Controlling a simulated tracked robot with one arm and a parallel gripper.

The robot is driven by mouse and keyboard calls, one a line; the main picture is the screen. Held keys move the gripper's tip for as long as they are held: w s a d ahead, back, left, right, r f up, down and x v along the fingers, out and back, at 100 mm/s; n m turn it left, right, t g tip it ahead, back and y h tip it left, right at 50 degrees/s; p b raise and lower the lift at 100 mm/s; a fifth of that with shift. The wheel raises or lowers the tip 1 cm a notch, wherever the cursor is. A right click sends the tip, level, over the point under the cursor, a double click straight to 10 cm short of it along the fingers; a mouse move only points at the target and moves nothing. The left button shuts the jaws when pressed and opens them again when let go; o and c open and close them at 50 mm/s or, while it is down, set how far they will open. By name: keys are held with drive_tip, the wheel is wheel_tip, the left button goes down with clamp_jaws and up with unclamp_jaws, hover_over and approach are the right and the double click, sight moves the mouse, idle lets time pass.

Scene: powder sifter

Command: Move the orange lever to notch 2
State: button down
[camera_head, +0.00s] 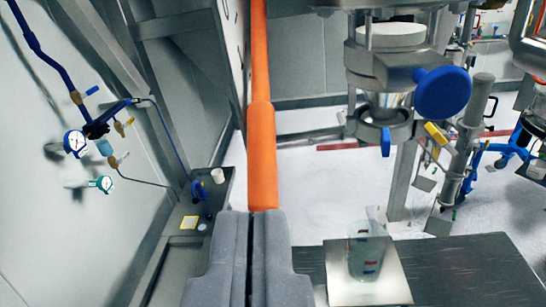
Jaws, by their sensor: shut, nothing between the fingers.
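The orange lever (262,150) runs as a long bar from the top edge down the middle of the view. Its thicker lower end reaches my gripper (258,215). My gripper shows at the bottom centre as two grey fingers, shut against each other with a thin dark seam between them. The lever's lower end shows just beyond the fingertips; I cannot tell whether they touch it. The lever's upper end is out of view. No notch or notch number can be made out.
A sifter with a blue knob (443,93) hangs at the upper right. A clear beaker (366,250) stands on a white plate on the dark table (460,270) below it. Gauges (75,143) and blue pipes are on the left wall. A narrow tray (175,240) holds a small cup.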

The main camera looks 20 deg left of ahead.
drive_tip(key=d, duration=0.1)
drive_tip(key=p, duration=0.3)
approach(261, 144)
drive_tip(key=shift+w+r, duration=1.35)
drive_tip(key=shift+w, duration=0.4)
drive_tip(key=shift+w+a+f+g, duration=0.25)
drive_tip(key=shift+a+f+g, duration=0.05)
drive_tip(key=shift+a+f, duration=0.35)
drive_tip(key=shift+w+a+f, duration=0.2)
drive_tip(key=shift+w+f, duration=0.15)
drive_tip(key=shift+f, duration=0.1)
drive_tip(key=shift+w+a+f, duration=0.2)
drive_tip(key=shift+w+f, duration=0.1)
drive_tip(key=shift+f, duration=0.15)
